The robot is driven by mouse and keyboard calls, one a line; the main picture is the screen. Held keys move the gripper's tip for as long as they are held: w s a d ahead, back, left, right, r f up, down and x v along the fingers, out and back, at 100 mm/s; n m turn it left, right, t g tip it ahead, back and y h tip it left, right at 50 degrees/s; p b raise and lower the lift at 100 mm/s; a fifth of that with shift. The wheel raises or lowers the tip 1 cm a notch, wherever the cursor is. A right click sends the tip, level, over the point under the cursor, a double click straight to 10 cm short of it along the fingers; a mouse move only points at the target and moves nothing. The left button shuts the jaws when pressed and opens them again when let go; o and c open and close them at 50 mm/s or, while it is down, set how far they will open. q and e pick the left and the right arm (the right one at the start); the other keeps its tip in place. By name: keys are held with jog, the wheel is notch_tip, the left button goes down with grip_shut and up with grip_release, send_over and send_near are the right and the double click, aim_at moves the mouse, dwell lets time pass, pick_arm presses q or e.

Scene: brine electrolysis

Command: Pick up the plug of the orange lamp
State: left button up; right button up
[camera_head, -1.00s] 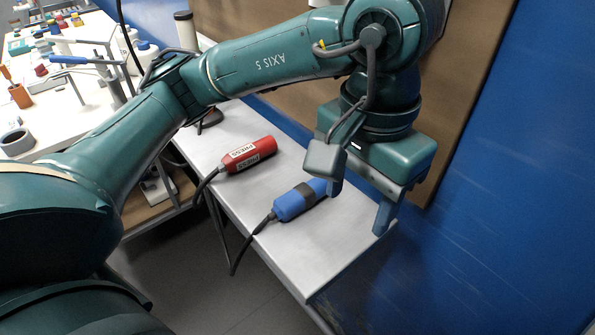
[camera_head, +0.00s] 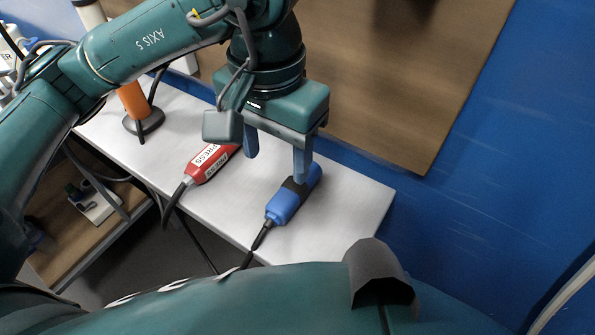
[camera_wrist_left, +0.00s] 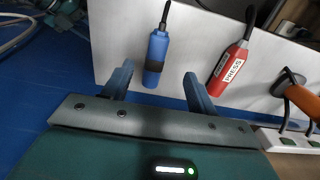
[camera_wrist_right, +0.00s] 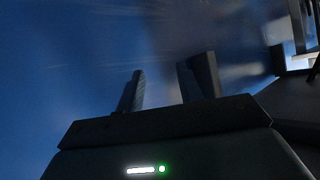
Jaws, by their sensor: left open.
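The orange lamp (camera_head: 132,98) stands on a dark round base towards the back left of the bench; part of it also shows at the right edge of the left wrist view (camera_wrist_left: 303,102). A blue cylinder (camera_head: 283,207) with a dark band and black cord lies on the bench. A red cylinder (camera_head: 207,165) marked PRESS lies to its left. I cannot tell which plug belongs to the lamp. My left gripper (camera_head: 277,168) is open and empty above the bench, its fingers near the blue and red cylinders. My right gripper (camera_wrist_right: 167,70) is open and empty, facing a blue surface.
The pale bench (camera_head: 345,205) is clear to the right of the blue cylinder. A brown panel (camera_head: 400,100) and a blue wall (camera_head: 470,200) rise behind it. A white socket strip (camera_wrist_left: 288,140) shows beside the lamp. Cords hang over the front edge.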

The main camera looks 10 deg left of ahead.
pick_arm(q)
send_over(284, 196)
jog(key=f, duration=0.3)
jog(key=s+f, duration=0.1)
jog(key=f, duration=0.1)
jog(key=shift+a+f, duration=0.25)
jog(key=shift+f, duration=0.05)
jog(key=shift+w+d+f+p, duration=0.15)
jog(key=shift+f+p, duration=0.15)
jog(key=shift+f, duration=0.65)
jog(key=shift+w+d+f+p, duration=0.1)
jog(key=shift+f+p, duration=0.25)
jog(key=shift+f, duration=0.55)
jog(key=shift+w+d+f+p, duration=0.15)
jog(key=shift+f+p, duration=0.15)
jog(key=shift+f, duration=0.65)
jog(key=shift+a, duration=0.1)
jog(key=c, duration=1.1)
jog(key=shift+r, duration=0.1)
